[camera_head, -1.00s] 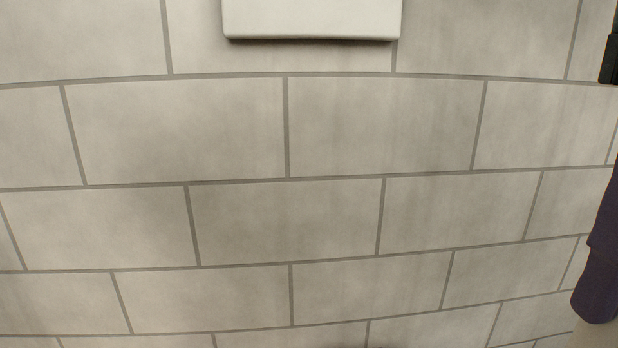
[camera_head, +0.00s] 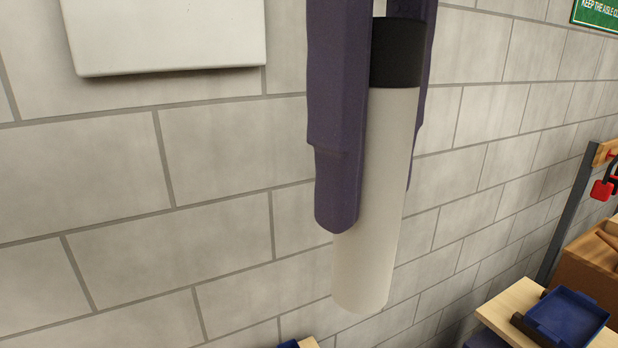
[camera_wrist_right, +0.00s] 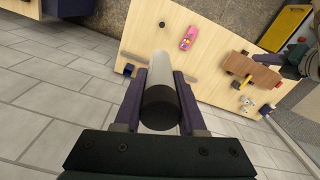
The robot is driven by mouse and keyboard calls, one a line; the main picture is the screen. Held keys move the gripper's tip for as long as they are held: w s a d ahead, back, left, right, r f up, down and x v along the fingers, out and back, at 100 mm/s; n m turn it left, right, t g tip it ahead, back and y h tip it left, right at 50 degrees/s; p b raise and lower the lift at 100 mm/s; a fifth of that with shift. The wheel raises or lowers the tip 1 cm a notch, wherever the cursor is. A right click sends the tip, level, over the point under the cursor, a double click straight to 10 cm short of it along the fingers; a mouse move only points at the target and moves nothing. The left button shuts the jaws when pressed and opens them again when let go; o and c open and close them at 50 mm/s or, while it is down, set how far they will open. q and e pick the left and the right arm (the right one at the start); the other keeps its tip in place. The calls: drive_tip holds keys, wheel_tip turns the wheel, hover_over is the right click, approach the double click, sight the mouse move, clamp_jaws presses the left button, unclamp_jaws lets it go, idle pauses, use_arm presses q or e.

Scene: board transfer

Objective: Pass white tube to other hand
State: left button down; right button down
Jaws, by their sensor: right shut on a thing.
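The white tube (camera_head: 375,210) has a black cap (camera_head: 397,55) at its upper end. It hangs nearly upright, slightly tilted, between the purple fingers of my right gripper (camera_head: 372,195) in the head view. The gripper is shut on it near the capped end, and the white end sticks out below the fingertips. In the right wrist view the black end of the tube (camera_wrist_right: 161,107) faces the camera between the fingers (camera_wrist_right: 160,85), with the white part pointing away.
A white wall panel (camera_head: 165,35) hangs on the block wall. At the lower right are a blue tray (camera_head: 568,318) on a wooden surface, a wooden box (camera_head: 590,265) and a red padlock (camera_head: 603,188). The wrist view shows a wooden table (camera_wrist_right: 225,45) with several small objects.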

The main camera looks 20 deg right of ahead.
drive_tip(key=w+a+n, duration=0.4)
drive_tip(key=a+n, duration=0.4)
drive_tip(key=a, duration=0.1)
drive_tip(key=shift+w, duration=0.15)
drive_tip(key=shift+f, duration=0.1)
drive_tip(key=s+d+f+m, duration=0.1)
drive_tip(key=s+d+m, duration=0.2)
drive_tip(key=d+m, duration=0.3)
drive_tip(key=s+d+f+m, duration=0.2)
drive_tip(key=d+m, duration=0.4)
drive_tip(key=d, duration=0.3)
drive_tip(key=shift+s+d+f, duration=0.15)
drive_tip(key=shift+s+f, duration=0.15)
drive_tip(key=shift+s, duration=0.1)
